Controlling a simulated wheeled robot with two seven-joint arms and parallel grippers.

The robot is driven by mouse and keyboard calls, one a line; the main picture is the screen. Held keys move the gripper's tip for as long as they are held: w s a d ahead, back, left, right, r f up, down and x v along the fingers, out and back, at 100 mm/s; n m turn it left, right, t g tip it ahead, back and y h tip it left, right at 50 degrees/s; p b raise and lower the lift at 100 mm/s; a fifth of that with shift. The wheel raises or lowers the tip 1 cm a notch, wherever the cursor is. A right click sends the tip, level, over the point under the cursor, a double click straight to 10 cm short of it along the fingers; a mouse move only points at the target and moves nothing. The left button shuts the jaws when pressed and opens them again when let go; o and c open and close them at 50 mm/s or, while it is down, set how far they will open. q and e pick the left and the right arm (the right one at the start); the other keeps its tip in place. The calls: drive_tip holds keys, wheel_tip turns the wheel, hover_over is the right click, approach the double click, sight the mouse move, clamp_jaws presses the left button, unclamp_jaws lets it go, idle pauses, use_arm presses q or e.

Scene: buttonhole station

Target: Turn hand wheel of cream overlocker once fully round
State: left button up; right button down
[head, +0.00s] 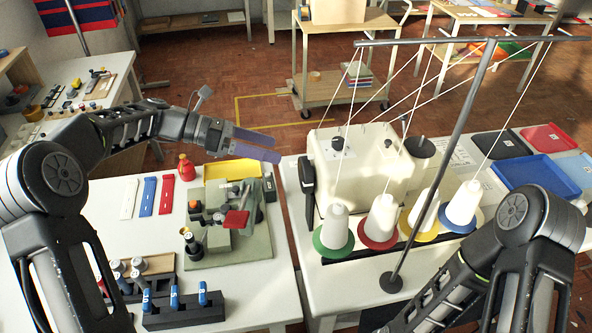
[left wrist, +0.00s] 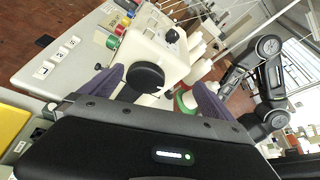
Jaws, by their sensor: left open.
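The cream overlocker (head: 365,165) stands on the right-hand white table, with its black hand wheel (head: 307,174) on its left side. In the left wrist view the overlocker (left wrist: 160,52) fills the upper middle, and the round black hand wheel (left wrist: 146,76) shows between my two purple fingers. My left gripper (head: 276,149) is open and empty. In the head view it is above and left of the wheel, over the gap between the tables, and it looks apart from the wheel. My right arm comes in at the lower right; its gripper is out of view.
White thread cones on coloured discs, such as the red one (head: 378,225), stand before the overlocker beside a grey thread pole (head: 440,160). A green-based machine (head: 228,225) and a yellow tray (head: 233,171) are on the left table. Blue trays (head: 538,176) lie at right.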

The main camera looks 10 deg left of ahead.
use_arm(q)
drive_tip(key=b, duration=0.5)
approach(300, 172)
drive_tip(key=d, duration=0.1)
drive_tip(key=shift+w+d+f+p, duration=0.2)
drive_tip(key=shift+f+p, duration=0.1)
drive_tip(key=shift+f, duration=0.1)
drive_tip(key=shift+d, duration=0.1)
drive_tip(key=p+x, duration=0.1)
drive_tip(key=x, duration=0.6)
drive_tip(key=shift+d, duration=0.35)
